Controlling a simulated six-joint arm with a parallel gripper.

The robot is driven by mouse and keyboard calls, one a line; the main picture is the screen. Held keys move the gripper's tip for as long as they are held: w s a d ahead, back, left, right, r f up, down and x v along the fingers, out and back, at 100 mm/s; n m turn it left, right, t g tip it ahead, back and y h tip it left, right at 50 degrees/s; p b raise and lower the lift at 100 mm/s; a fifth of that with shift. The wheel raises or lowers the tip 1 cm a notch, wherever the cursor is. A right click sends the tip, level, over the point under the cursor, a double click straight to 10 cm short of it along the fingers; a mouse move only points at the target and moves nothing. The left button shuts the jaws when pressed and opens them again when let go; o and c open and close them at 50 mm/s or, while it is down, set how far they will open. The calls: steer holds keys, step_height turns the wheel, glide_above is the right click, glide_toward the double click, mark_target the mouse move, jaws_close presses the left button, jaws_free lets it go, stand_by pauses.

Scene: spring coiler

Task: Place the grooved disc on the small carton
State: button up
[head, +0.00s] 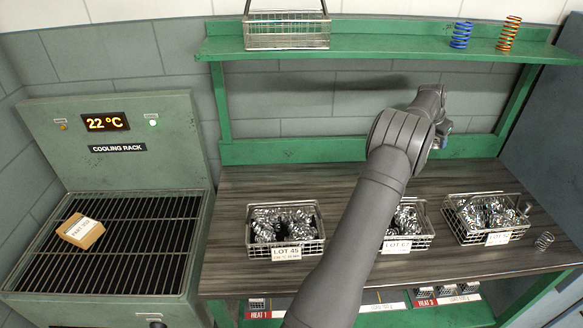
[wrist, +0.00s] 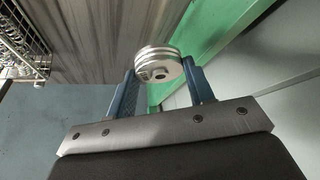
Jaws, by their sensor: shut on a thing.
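The grooved disc (wrist: 158,62), a silvery metal piece with rings round its edge, is between the two blue fingers of my gripper (wrist: 160,72) in the wrist view. My gripper is shut on it. In the head view my arm hides most of the gripper, and only a bit of it (head: 444,128) shows above the back of the bench. The small carton (head: 80,231) is a brown box with a white label. It lies on the cooling rack at the far left, well away from my gripper.
The cooling rack (head: 110,275) has a black grille and a panel reading 22 °C. Wire baskets of metal parts (head: 286,230) (head: 487,217) stand along the wooden bench (head: 350,270). A green shelf (head: 380,50) above holds an empty basket (head: 287,32) and two springs. A loose spring (head: 544,241) lies at right.

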steer(key=w+a+n+t, duration=0.1)
steer(key=w+a+n, duration=0.1)
steer(key=a, duration=1.1)
steer(key=n+y, duration=1)
steer(key=n, duration=1)
glide_above(72, 232)
steer(key=s+d, duration=0.1)
steer(key=d, duration=0.1)
step_height(72, 232, down, 7)
steer(key=shift+s+r, duration=0.1)
steer(key=shift+r, duration=0.05)
steer(key=shift+a, duration=0.2)
steer(key=shift+s+f, duration=0.1)
steer(key=shift+f, duration=2.1)
